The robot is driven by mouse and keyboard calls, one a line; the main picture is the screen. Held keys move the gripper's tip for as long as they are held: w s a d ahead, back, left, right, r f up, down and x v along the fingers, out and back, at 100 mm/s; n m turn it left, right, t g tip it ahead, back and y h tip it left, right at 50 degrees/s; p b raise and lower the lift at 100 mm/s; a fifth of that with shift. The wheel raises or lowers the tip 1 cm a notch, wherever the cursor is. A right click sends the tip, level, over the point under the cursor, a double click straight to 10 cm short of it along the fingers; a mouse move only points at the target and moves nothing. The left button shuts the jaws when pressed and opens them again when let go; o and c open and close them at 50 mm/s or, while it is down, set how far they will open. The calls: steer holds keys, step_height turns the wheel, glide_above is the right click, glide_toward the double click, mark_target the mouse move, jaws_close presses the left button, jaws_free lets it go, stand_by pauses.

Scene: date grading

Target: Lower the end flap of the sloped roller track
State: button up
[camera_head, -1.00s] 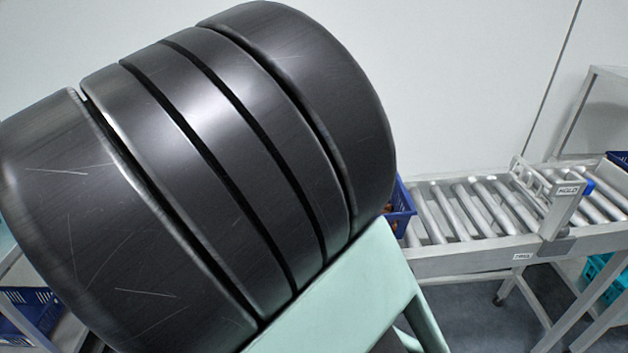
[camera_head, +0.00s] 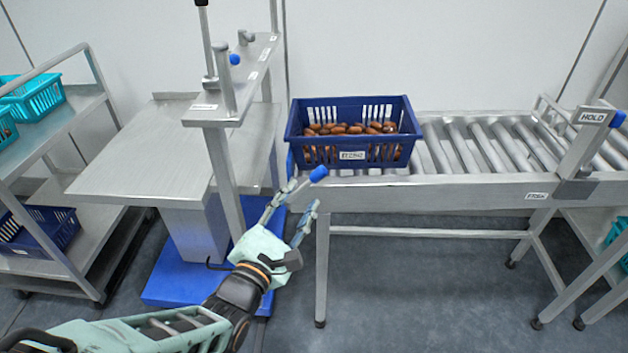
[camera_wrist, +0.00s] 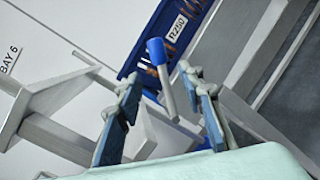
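The roller track (camera_head: 470,190) runs from the middle to the right, with a blue crate (camera_head: 296,128) of brown dates on its left end. A short grey lever with a blue knob (camera_head: 318,174) sticks out at that end. In the wrist view the lever (camera_wrist: 168,95) stands between my fingers, with a gap on both sides. My gripper (camera_head: 303,196) is open at the front left corner of the track. It also shows in the wrist view (camera_wrist: 160,78). The end flap itself cannot be clearly made out behind the crate and gripper.
A metal table (camera_head: 140,165) with a labelled upright frame (camera_head: 225,165) stands left of the track, over a blue base (camera_head: 165,288). A cart (camera_head: 75,130) with teal and blue crates is at the far left. A HOLD gate (camera_head: 580,145) crosses the track at right. Floor in front is clear.

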mark_target(311, 182)
steer(key=b+x, duration=0.1)
steer(key=x, duration=0.6)
steer(key=shift+w+d, duration=0.1)
steer(key=shift+w, duration=0.1)
steer(key=shift+c, duration=0.5)
jaws_close()
